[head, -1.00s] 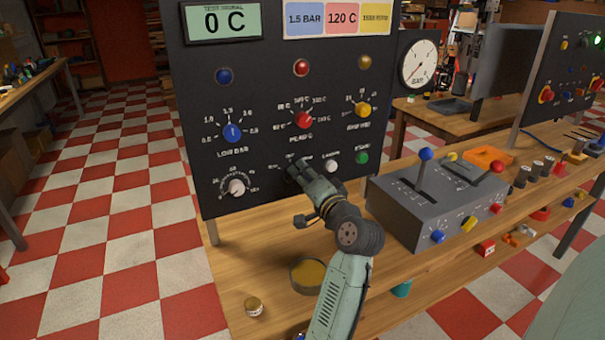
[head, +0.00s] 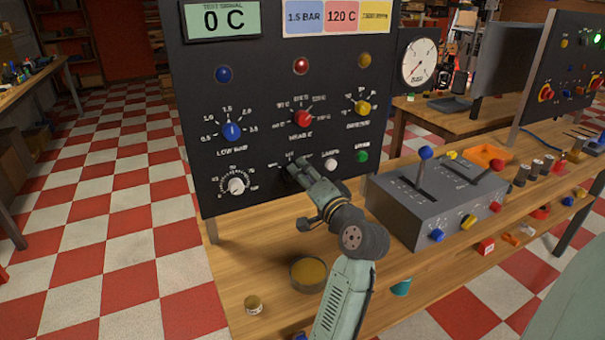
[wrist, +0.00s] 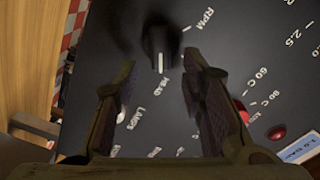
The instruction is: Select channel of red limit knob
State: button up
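The red knob (head: 304,119) sits mid-panel in the head view, inside a ring of temperature marks. In the wrist view it is partly hidden behind the right finger (wrist: 243,112). A black selector knob (wrist: 158,46) with a white pointer line shows in the wrist view, with RPM and HEAD labels near it. The pointer line is toward the HEAD label side. My gripper (head: 293,170) is at the lower panel in the head view and hides most of this knob. In the wrist view my gripper (wrist: 159,68) is open, its fingertips on either side of the knob, with gaps visible.
On the black panel (head: 195,100), a white button (head: 331,165) and green button (head: 362,157) lie right of my gripper, and a white knob (head: 236,186) lies left. A grey lever box (head: 400,214) stands right of my arm. A round tin (head: 308,274) sits below on the bench.

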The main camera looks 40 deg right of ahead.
jog(key=v, duration=1)
jog(key=shift+s, duration=0.25)
